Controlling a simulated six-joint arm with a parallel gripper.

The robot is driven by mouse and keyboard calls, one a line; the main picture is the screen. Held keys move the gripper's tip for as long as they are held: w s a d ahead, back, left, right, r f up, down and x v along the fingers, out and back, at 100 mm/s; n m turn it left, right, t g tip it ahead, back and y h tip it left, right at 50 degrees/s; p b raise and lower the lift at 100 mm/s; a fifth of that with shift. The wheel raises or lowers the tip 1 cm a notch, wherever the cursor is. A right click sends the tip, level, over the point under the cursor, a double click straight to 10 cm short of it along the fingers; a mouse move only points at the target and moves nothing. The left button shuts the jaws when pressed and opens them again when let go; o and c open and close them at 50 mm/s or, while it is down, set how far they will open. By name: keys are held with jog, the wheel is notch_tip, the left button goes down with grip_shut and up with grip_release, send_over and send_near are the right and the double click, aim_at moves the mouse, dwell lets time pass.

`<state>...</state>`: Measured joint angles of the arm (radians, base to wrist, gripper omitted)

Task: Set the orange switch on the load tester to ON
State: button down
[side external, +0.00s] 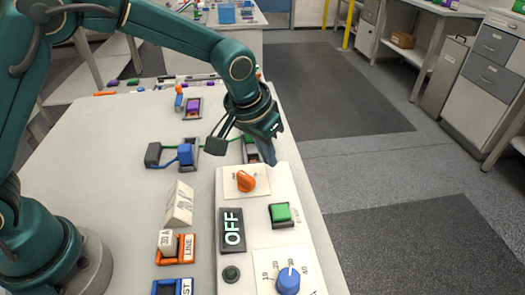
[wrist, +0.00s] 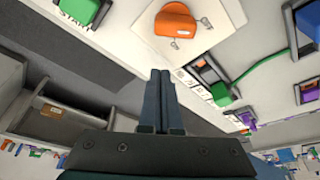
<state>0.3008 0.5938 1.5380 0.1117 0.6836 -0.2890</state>
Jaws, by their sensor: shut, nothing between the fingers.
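The orange switch (side external: 246,181) is a rotary knob on a white plate near the far end of the pale load tester panel (side external: 205,285). It also shows at the top of the wrist view (wrist: 175,22), with small marks beside it. The dark display (side external: 232,230) on the panel reads OFF. My gripper (side external: 270,160) is shut and empty. In the side view its tips are just beyond and to the right of the knob, apart from it. In the wrist view the closed fingers (wrist: 161,76) point toward the knob, with a gap between. The marks are too small to read.
A green START button (side external: 281,213) and a blue numbered dial (side external: 289,280) sit on the panel. Left are a white 30 A block (side external: 168,241), an orange LINE holder (side external: 176,256) and a blue connector (side external: 186,154) with cables. The table's left middle is clear.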

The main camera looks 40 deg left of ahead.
aim_at(246, 180)
jog(key=shift+f, duration=0.45)
jog(key=shift+s+a+r, duration=0.1)
jog(key=shift+s+a, duration=0.05)
jog(key=shift+s, duration=1.7)
jog(key=shift+s+m+h, duration=0.1)
jog(key=shift+m+h, duration=0.3)
jog(key=shift+m, duration=1.1)
jog(key=shift+s+m+h, duration=0.1)
jog(key=shift+m+h, duration=0.2)
jog(key=shift+m, duration=0.5)
jog(key=shift+s+d, duration=0.1)
jog(key=shift+d, duration=0.15)
jog(key=shift+s+m+g, duration=0.1)
jog(key=shift+m+g, duration=0.2)
jog(key=shift+m, duration=0.4)
jog(key=shift+s+d+m+h, duration=0.1)
jog(key=shift+m+h, duration=0.3)
jog(key=shift+m, duration=0.5)
jog(key=shift+s+m+g+h, duration=0.2)
jog(key=shift+m+g, duration=0.15)
jog(key=shift+m, duration=0.5)
jog(key=shift+s+m+g+h, duration=0.1)
jog(key=shift+m+g+h, duration=0.2)
jog(key=shift+m, duration=0.55)
jog(key=shift+s+m+g, duration=0.15)
jog(key=shift+m+g, duration=0.2)
jog(key=shift+m, duration=0.6)
jog(key=shift+s+m+g, duration=0.1)
jog(key=shift+m+g, duration=0.2)
jog(key=shift+m, duration=0.65)
